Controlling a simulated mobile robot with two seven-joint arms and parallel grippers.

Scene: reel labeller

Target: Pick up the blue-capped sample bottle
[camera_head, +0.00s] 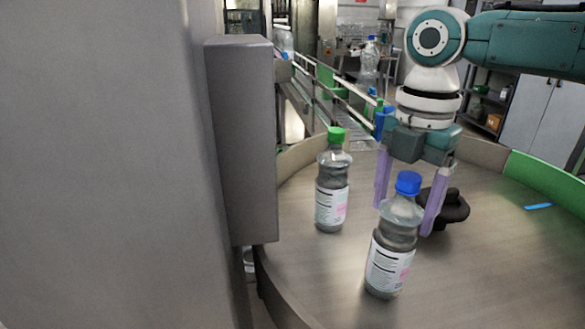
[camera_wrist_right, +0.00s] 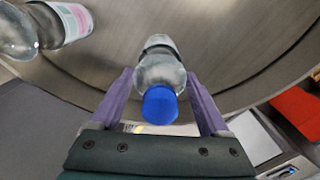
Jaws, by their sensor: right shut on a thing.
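The blue-capped sample bottle (camera_head: 392,245) is clear, with a white and pink label. It is near upright over the round table (camera_head: 320,285); I cannot tell if its base touches the surface. My right gripper (camera_head: 408,218) comes down from above, its purple fingers on either side of the bottle's upper body, shut on it. In the right wrist view the bottle (camera_wrist_right: 160,68) is between the fingertips (camera_wrist_right: 160,76), its blue cap towards the camera. My left gripper is not in view.
A green-capped bottle (camera_head: 332,190) stands to the left on the table; a bottle also shows in the wrist view (camera_wrist_right: 40,28). A black knob-like part (camera_head: 452,206) sits behind the gripper. A grey post (camera_head: 240,140) stands left. The table's front right is clear.

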